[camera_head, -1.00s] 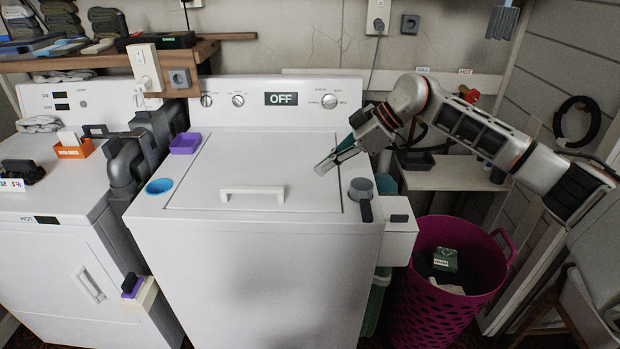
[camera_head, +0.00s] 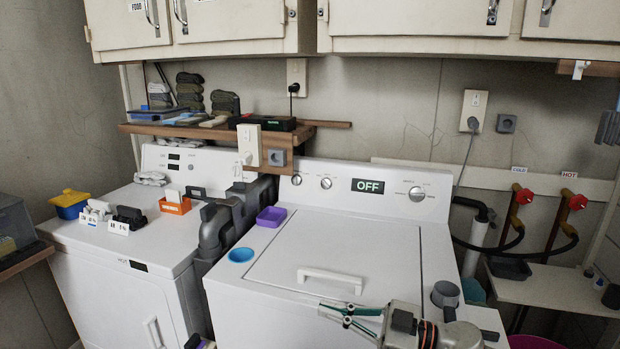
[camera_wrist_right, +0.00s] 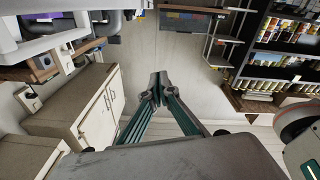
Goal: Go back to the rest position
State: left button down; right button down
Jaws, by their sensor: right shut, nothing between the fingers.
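My right gripper (camera_head: 346,317) is in front of the lower right part of the top-loading washer's lid (camera_head: 340,257) in the head view. Its arm comes in from the bottom right edge. In the right wrist view the gripper (camera_wrist_right: 158,88) has its fingers together at the tips with nothing between them. The washer's display (camera_head: 368,186) reads OFF and its lid is shut. My left gripper is not in view.
A second white machine (camera_head: 125,240) stands on the left, with an orange box (camera_head: 175,206) on top. A grey cup (camera_head: 446,294) stands at the washer's right edge. Cabinets (camera_head: 420,20) hang above. Red taps (camera_head: 524,196) and a small shelf (camera_head: 550,290) are at the right.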

jog(key=s+d+f+m+t+h, duration=0.35)
jog(key=f+m+t+h, duration=0.2)
jog(key=f, duration=0.25)
jog(key=s+d+f+m+t+h, duration=0.2)
jog(key=d+f+m+t+h, duration=0.25)
jog(key=f+m, duration=0.2)
jog(key=s+d+f+g+h, duration=0.2)
jog(key=s+d+f, duration=0.2)
jog(key=s+f, duration=0.4)
jog(key=s+d+f+m+g+h, duration=0.1)
jog(key=s+d+f+g+h, duration=0.2)
jog(key=s+f, duration=0.5)
jog(key=shift+d+f, duration=0.4)
jog(key=shift+f, duration=0.55)
